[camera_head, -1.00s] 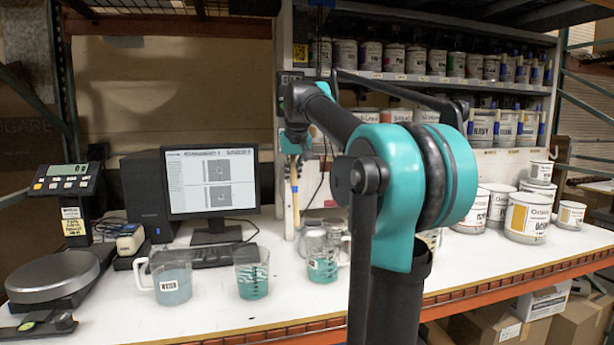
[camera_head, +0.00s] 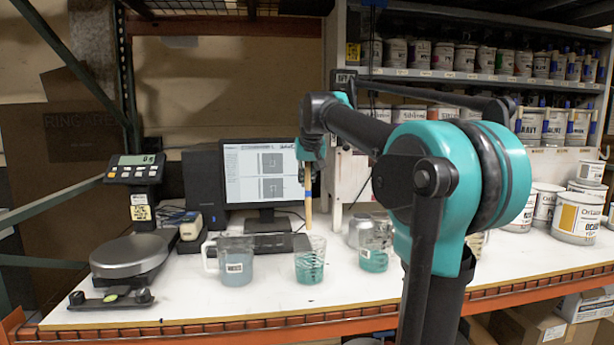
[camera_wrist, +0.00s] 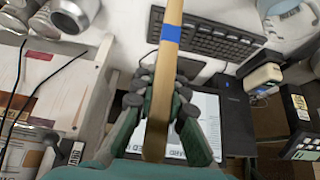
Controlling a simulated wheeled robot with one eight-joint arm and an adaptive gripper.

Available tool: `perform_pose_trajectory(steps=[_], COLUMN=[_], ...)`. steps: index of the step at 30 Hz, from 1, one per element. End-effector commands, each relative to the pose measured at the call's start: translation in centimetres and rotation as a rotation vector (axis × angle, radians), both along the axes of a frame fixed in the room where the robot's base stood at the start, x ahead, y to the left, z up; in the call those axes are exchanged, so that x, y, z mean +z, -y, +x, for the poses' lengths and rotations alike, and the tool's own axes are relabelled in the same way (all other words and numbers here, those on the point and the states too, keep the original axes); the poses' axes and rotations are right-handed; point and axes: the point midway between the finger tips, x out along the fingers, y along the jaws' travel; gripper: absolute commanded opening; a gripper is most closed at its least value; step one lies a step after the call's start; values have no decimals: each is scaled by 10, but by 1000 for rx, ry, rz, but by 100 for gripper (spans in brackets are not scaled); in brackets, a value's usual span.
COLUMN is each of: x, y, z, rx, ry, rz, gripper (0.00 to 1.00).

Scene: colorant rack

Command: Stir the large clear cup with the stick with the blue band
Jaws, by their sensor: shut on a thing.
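My gripper (camera_head: 310,158) points down over the bench and is shut on a wooden stick (camera_head: 308,207) with a blue band. In the wrist view the stick (camera_wrist: 157,110) runs between the fingers (camera_wrist: 160,95), with its blue band (camera_wrist: 171,33) beyond them. In the head view the stick hangs nearly upright, its lower end close to the rim of the middle clear cup (camera_head: 309,268), which has teal contents or markings. Whether it is inside cannot be told. A clear handled jug (camera_head: 236,268) stands left, and another clear teal-filled cup (camera_head: 374,258) stands right.
A monitor (camera_head: 262,175) and keyboard (camera_head: 262,243) are behind the cups. A scale (camera_head: 130,253) stands at left. A grey metal container (camera_head: 361,230) is by the right cup. Paint cans (camera_head: 578,218) stand at right. Bare bench lies in front of the cups.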

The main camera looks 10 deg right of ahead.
Motion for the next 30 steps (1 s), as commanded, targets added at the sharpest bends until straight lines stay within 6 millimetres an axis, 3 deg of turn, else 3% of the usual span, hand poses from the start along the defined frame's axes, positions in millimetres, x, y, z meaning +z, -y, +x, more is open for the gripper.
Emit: perform_pose_trajectory(steps=[11,30], x=[-26,-72], y=[0,0], z=[11,3], rx=[0,0], ry=[0,0], rz=[0,0], gripper=[0,0])
